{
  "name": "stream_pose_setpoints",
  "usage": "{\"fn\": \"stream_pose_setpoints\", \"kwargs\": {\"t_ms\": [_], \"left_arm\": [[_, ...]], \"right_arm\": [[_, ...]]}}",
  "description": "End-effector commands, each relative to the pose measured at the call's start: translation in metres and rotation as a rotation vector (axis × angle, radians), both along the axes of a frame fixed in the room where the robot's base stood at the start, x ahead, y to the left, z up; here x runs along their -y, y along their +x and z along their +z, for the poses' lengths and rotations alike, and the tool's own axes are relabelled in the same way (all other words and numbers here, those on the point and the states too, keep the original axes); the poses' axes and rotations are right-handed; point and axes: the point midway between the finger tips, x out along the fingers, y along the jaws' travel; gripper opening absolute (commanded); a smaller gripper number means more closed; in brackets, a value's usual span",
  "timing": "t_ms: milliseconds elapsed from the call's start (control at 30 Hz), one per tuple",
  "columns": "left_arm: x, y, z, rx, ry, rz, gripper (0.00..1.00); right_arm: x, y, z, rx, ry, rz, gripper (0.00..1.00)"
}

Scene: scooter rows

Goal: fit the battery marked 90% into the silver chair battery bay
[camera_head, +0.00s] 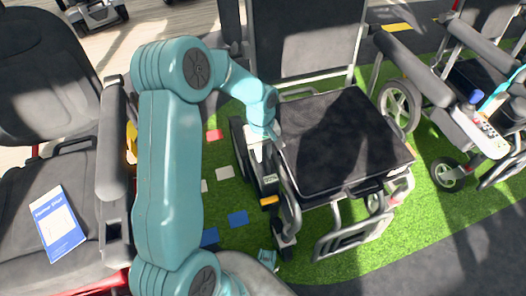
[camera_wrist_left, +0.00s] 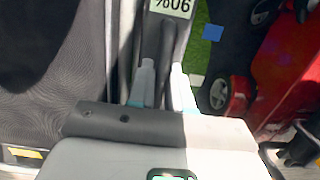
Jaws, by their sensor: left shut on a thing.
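The battery marked 90% (camera_head: 270,180) is a dark upright block with a pale label, at the left side of the silver chair (camera_head: 335,145) in the head view. Its label, upside down, also shows in the left wrist view (camera_wrist_left: 172,6). My left gripper (camera_head: 262,138) is above the battery, shut on its dark handle; the two fingertips straddle the handle in the wrist view (camera_wrist_left: 164,88). The chair's battery bay is hidden behind the battery and frame; I cannot tell how far the battery sits in it. My right gripper is not in view.
A red-framed chair with a dark seat (camera_head: 30,190) and a blue booklet (camera_head: 58,222) stands at the left. Another chair (camera_head: 455,100) stands at the right. Green turf (camera_head: 228,190) with coloured patches fills the narrow gap left of the silver chair.

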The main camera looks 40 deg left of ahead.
Motion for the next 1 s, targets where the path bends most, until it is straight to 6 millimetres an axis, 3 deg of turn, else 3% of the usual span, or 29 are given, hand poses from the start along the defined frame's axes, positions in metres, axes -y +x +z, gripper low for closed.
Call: {"fn": "stream_pose_setpoints", "kwargs": {"t_ms": [367, 1000], "left_arm": [[0.000, 0.001, -0.002, 0.003, 0.002, 0.000, 0.00], [-0.001, 0.001, -0.025, 0.003, 0.001, 0.000, 0.00]], "right_arm": [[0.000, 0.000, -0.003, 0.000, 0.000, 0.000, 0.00], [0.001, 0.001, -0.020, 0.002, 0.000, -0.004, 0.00]]}}
